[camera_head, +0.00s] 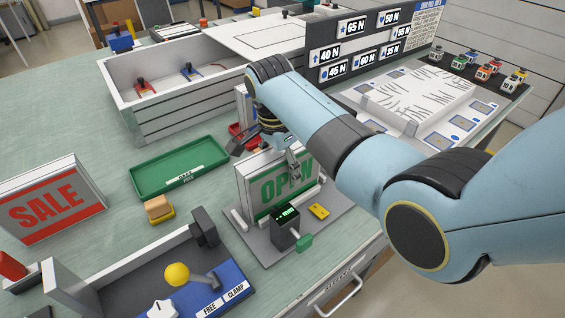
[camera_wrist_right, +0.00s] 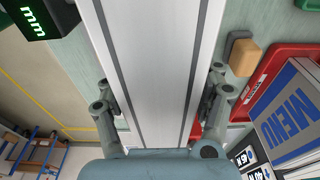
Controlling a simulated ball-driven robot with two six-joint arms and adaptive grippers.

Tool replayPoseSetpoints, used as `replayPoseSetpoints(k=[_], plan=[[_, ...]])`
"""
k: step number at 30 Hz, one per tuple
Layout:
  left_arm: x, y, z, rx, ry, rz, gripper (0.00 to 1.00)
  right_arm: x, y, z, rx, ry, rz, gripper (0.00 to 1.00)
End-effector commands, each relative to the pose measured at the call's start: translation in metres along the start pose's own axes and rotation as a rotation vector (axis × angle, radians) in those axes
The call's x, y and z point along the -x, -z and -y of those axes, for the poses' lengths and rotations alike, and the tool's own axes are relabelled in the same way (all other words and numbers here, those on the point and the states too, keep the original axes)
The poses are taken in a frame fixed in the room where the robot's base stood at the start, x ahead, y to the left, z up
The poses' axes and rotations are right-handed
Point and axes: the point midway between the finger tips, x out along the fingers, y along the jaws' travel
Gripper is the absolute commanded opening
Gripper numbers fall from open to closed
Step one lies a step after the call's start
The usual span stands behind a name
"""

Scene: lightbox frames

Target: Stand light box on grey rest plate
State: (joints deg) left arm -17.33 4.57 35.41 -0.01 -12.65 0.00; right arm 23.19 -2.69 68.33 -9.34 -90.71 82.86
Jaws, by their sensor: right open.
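The light box with green OPEN lettering (camera_head: 285,187) stands upright on a grey plate (camera_head: 329,222) that carries a small digital readout (camera_head: 287,217). My right gripper (camera_head: 268,156) is at the top edge of this box. In the right wrist view its open fingers (camera_wrist_right: 160,100) are on either side of the white box edge (camera_wrist_right: 150,45), with gaps visible. A light box reading SALE (camera_head: 50,205) stands upright at the left. A MENU light box (camera_wrist_right: 290,112) shows by a red tray in the wrist view. My left gripper is not in view.
An empty green tray (camera_head: 180,166) lies left of the OPEN box. A blue-and-grey clamp fixture (camera_head: 215,285) with a yellow knob is at the front. A long white bin (camera_head: 170,100) stands behind. A sponge-like block (camera_head: 159,208) sits between the tray and fixture.

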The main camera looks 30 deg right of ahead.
Motion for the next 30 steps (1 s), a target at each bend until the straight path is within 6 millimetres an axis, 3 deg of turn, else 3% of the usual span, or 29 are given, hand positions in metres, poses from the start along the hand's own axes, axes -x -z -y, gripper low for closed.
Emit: replayPoseSetpoints(k=[5, 19, 24, 30], plan=[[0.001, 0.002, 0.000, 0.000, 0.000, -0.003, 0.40, 0.012, 0.000, 0.001, 0.000, 0.003, 0.000, 0.70], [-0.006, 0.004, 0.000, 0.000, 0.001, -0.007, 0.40, 0.106, 0.000, 0.001, 0.000, 0.003, 0.000, 0.70], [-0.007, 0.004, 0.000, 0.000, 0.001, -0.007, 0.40, 0.121, 0.000, 0.001, 0.000, 0.001, -0.001, 0.70], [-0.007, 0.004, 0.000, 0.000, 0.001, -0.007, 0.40, 0.123, 0.000, 0.000, 0.000, 0.000, 0.000, 0.70]])
